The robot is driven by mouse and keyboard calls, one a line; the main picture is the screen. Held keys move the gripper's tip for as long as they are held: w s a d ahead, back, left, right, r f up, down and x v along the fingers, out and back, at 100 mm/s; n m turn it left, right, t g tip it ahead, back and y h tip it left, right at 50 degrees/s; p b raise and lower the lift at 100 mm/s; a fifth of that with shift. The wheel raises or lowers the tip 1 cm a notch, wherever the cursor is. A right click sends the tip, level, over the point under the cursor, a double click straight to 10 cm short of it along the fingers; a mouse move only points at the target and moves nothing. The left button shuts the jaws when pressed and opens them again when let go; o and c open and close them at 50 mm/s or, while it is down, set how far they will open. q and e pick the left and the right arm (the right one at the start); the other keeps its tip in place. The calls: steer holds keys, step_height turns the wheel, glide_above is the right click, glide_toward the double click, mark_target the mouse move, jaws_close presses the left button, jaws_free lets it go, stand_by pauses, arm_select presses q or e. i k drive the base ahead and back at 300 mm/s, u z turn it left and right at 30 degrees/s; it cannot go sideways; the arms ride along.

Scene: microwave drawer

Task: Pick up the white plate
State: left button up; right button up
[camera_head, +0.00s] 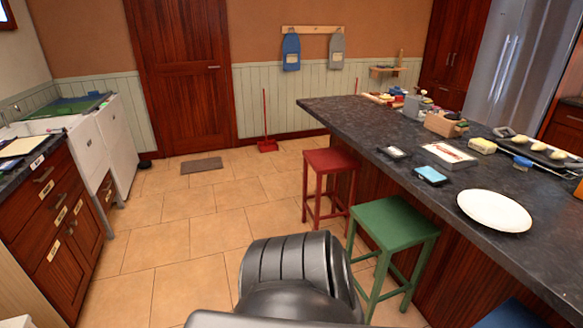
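The white plate (494,211) lies flat near the front edge of the dark kitchen island, at the right of the head view. It looks round and empty, and nothing touches it. A dark part of my own body shows at the bottom centre, apart from the plate. Neither of my grippers can be made out in this view.
The dark countertop (408,182) has bare room left of the plate. A blue-topped box (431,174) and a white box (449,154) lie behind it. A green stool (394,222) and a red stool (331,162) stand along the island.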

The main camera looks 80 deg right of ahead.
mark_target(494, 210)
steer(key=z, duration=4.55)
steer(key=k, duration=0.5)
steer(key=z, duration=1.3)
steer(key=i, duration=0.9)
steer(key=u, duration=0.75)
steer(key=i, duration=0.5)
steer(key=u, duration=0.5)
